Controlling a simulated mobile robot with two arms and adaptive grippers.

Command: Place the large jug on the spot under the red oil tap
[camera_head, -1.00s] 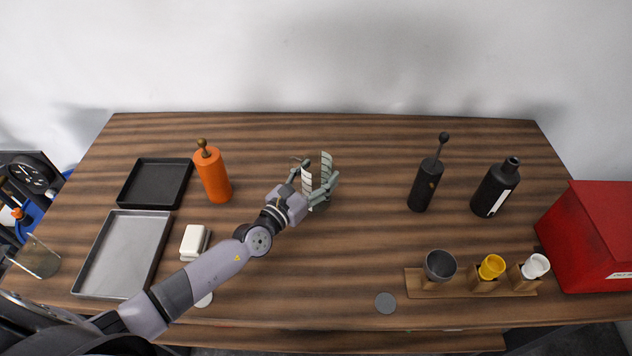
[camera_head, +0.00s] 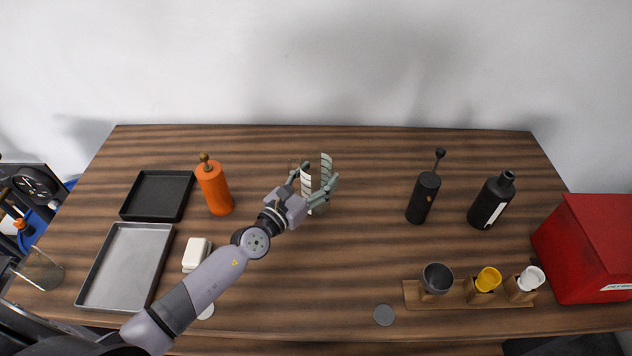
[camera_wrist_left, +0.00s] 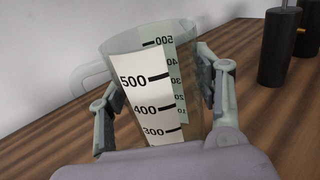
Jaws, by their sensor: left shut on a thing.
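The large jug is clear with a white measuring scale (camera_head: 326,167). The jug also fills the middle of the left wrist view (camera_wrist_left: 152,105), upright, with its handle on the left. My left gripper (camera_head: 317,190) is shut around the jug, one finger on each side, over the middle of the table. Whether the jug's base touches the table is hidden. No red oil tap can be made out. A round grey disc (camera_head: 384,315) lies flat near the front edge, and a pale disc (camera_head: 206,311) is partly hidden by my left arm. My right gripper is out of view.
An orange bottle (camera_head: 214,188), a black tray (camera_head: 158,195), a grey tray (camera_head: 126,265) and a white block (camera_head: 194,253) stand left. Black bottles (camera_head: 424,197) (camera_head: 491,200), a cup rack (camera_head: 450,297) and a red box (camera_head: 590,247) stand right. The middle right is clear.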

